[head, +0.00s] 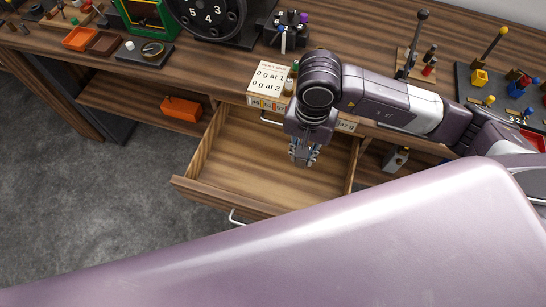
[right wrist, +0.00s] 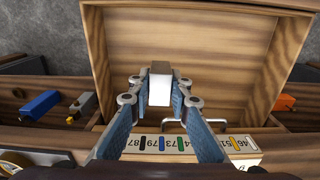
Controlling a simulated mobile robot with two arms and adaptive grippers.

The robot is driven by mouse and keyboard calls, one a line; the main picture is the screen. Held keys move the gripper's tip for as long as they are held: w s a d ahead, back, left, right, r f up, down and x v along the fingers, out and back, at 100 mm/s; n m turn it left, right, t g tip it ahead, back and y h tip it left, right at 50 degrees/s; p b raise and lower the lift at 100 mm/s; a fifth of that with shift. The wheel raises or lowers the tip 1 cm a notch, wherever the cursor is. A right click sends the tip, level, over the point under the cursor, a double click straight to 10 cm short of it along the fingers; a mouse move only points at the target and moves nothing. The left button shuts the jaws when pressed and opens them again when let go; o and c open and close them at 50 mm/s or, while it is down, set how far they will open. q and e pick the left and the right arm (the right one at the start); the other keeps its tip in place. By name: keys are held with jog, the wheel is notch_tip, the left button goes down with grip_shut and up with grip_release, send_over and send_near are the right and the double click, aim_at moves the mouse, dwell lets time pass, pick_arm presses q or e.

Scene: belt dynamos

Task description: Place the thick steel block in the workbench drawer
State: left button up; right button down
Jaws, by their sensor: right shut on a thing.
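My right gripper (head: 303,160) is over the open workbench drawer (head: 190,180) in the head view, pointing down. In the right wrist view it (right wrist: 160,100) is shut on a pale grey steel block (right wrist: 160,84), held between the two blue finger pads. The block is hard to make out in the head view. The drawer also shows in the right wrist view (right wrist: 195,45), with a bare wooden floor. I cannot tell how high the block is above that floor. My left gripper is not in view.
A label card (head: 270,80) stands on the workbench edge behind the drawer. An orange bin (head: 181,108) is on the lower shelf at left, and a grey object (head: 396,158) is at right. The drawer's wooden walls surround the space beneath my gripper.

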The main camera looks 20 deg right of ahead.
jog(key=w+m, duration=0.1)
jog(key=m, duration=0.1)
jog(key=m+b, duration=0.6)
jog(key=m, duration=1)
send_over(273, 174)
notch_tip(273, 174, down, 18)
jog(key=shift+s+f+p, duration=0.1)
jog(key=shift+f+p, duration=0.15)
jog(key=shift+p, duration=0.45)
jog(key=shift+f, duration=0.25)
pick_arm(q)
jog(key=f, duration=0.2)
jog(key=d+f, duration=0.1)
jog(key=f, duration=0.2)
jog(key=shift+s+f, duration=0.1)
